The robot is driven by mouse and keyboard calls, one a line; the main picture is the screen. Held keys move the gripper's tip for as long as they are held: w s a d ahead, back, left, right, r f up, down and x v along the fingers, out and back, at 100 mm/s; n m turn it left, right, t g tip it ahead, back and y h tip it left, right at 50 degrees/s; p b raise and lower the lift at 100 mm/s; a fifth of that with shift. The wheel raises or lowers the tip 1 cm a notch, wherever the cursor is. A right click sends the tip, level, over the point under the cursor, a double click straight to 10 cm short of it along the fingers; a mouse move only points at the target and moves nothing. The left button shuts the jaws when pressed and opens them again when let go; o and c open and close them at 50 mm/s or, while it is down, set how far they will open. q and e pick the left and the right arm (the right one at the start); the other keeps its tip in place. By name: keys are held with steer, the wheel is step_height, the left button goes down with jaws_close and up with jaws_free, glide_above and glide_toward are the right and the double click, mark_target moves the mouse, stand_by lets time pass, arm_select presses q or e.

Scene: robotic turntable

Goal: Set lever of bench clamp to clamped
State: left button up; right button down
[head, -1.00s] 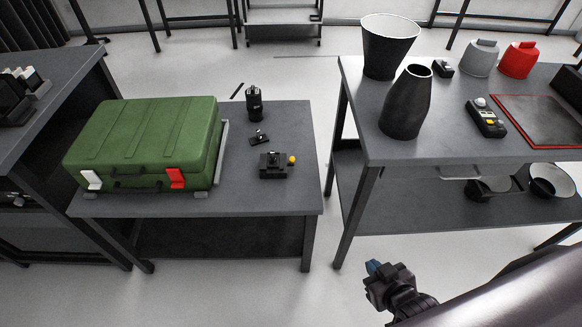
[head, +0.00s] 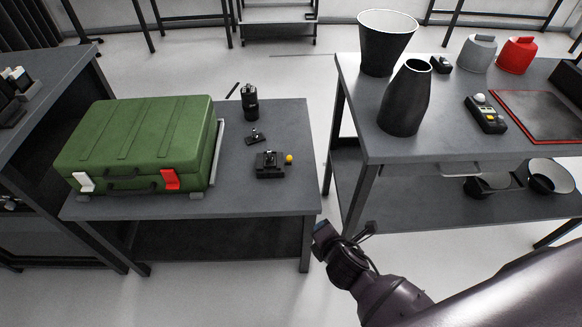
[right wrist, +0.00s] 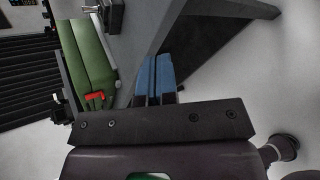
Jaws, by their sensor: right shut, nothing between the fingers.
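The bench clamp appears to be the small black device (head: 269,165) near the right front of the low grey table. A yellow ball knob (head: 289,158) shows at its right side, close to the table top; the exact lever position is too small to tell. My right gripper (head: 321,236) is in front of the table's right front corner, below and to the right of the clamp, and apart from it. In the right wrist view its blue fingers (right wrist: 154,78) are together with nothing between them. My left gripper is not in view.
A green case (head: 138,143) with a red latch (head: 170,179) fills the table's left part. A black cylinder (head: 250,101) and a small black part (head: 255,137) stand behind the clamp. A taller table (head: 440,142) with dark vases stands to the right, across a gap.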

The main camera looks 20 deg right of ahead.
mark_target(288, 161)
arm_select(q)
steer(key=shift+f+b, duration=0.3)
steer(key=shift+b, duration=0.05)
arm_select(e)
steer(key=w+a+r+n+t+h, duration=0.1)
steer(key=w+a+r+n+t, duration=0.1)
steer(key=w+n, duration=0.7)
steer(key=shift+a+r+n, duration=0.15)
steer(key=shift+a+n, duration=0.3)
steer(key=shift+n, duration=1.35)
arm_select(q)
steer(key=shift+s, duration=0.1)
arm_select(e)
steer(key=shift+w, duration=0.15)
